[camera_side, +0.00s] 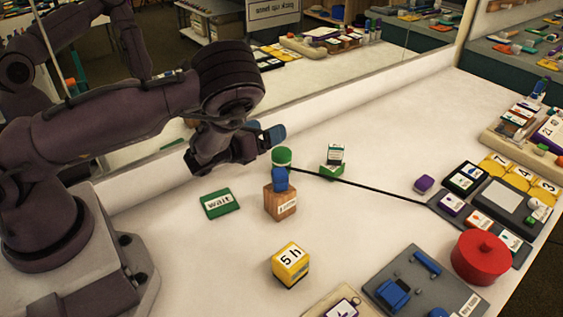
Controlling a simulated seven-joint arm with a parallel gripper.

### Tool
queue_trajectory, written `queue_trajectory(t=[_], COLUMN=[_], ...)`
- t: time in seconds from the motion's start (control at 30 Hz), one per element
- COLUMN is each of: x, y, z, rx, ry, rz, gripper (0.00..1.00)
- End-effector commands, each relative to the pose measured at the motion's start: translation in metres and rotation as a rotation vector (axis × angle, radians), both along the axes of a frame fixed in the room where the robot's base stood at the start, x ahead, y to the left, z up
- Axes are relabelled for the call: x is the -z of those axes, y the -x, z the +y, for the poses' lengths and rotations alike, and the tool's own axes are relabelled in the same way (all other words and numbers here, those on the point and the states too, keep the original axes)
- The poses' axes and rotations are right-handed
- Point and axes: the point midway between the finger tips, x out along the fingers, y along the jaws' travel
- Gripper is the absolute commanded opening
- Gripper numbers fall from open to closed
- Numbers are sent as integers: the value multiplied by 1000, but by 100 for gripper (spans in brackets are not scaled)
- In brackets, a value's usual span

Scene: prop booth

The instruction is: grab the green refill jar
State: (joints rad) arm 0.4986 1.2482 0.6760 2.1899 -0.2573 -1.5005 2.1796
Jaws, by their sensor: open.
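The green refill jar appears to be the small round jar with a green top and a pale band (282,157), near the middle of the side view. My gripper (278,157) reaches in from the left, with one blue fingertip above the jar in the picture and the other below it. The jaws are open, and the jar shows between the tips. I cannot tell whether either finger touches it. The lower fingertip overlaps the top of a wooden block (283,206) with a label. What the jar rests on is hidden.
A green holder with a card (331,171) stands just right of the jar. A dark cord (375,187) runs right to a device. A green "wait" plate (219,203) and a yellow "5 h" block (290,264) lie nearby. A red round container (481,258) stands at right.

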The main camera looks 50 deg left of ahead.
Motion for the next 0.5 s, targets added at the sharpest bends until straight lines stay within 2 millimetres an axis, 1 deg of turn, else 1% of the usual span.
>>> queue_trajectory(t=[0.03,0.1,0.2,0.27,0.33,0.5], x=[6,9,12,16,26,57], y=[3,6,9,9,9,10], z=[-3,-8,-11,-12,-12,-12], rx=[52,106,150,161,164,161], ry=[-98,-197,-280,-300,-304,-301], rz=[-8,-28,-48,-52,-55,-53], gripper=[82,82,82,82,82,82])
